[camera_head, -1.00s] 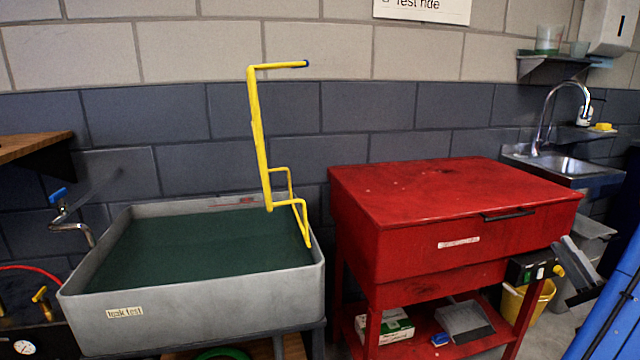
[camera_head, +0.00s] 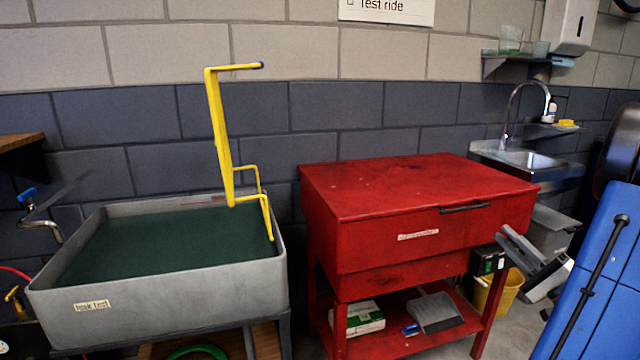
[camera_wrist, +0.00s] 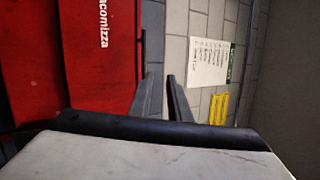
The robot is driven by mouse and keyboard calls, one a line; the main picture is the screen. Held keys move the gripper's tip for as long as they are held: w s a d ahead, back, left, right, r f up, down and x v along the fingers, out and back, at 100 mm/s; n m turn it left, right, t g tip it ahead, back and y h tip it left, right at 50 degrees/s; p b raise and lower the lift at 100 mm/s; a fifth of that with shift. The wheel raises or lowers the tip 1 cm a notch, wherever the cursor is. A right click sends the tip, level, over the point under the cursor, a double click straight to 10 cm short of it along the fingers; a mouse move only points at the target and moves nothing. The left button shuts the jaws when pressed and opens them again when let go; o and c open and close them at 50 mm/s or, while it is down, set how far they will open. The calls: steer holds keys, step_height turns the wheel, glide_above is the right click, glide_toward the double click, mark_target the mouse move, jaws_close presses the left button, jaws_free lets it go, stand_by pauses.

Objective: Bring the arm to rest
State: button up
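My gripper (camera_wrist: 160,77) shows in the wrist view as two dark fingers standing apart. Nothing is between them. A pale surface with a black edge fills the bottom of that view. The fingers point toward a red surface with white lettering (camera_wrist: 103,24) at left and a grey block wall (camera_wrist: 206,28) at right; no contact shows. In the head view, a grey and black device (camera_head: 545,274) is right of the red cabinet (camera_head: 390,225); I cannot tell whether it is part of my arm.
A grey tank (camera_head: 170,297) with dark green contents stands left, with a yellow bent frame (camera_head: 219,130) at its far right side. A sink (camera_head: 530,158) is at the back right. A blue panelled object (camera_head: 600,290) fills the right edge. A yellow bucket (camera_head: 510,290) stands behind the cabinet.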

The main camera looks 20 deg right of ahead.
steer(key=w+a+f+n+g+y, duration=0.1)
steer(key=a+n+g+y, duration=0.35)
steer(key=a, duration=0.75)
steer(key=w+a+f+n+g+y, duration=0.1)
steer(key=a+n+g+y, duration=0.1)
steer(key=a+g, duration=0.75)
steer(key=s+a+f+n+g+h, duration=0.25)
steer(key=s+a, duration=0.35)
steer(key=a, duration=0.3)
steer(key=s+a+f+n+g+h, duration=0.2)
steer(key=s+a+f+g, duration=0.25)
steer(key=a, duration=0.45)
steer(key=s+d+r+n+t+h, duration=0.1)
steer(key=s+d+n+t+h, duration=0.2)
steer(key=s+h, duration=0.3)
steer(key=shift+s+d+r+n+t+h, duration=0.15)
steer(key=shift+s+d+n+t+h, duration=0.25)
steer(key=shift+d+h, duration=0.7)
steer(key=shift+a+h, duration=0.3)
steer(key=shift+a, duration=0.05)
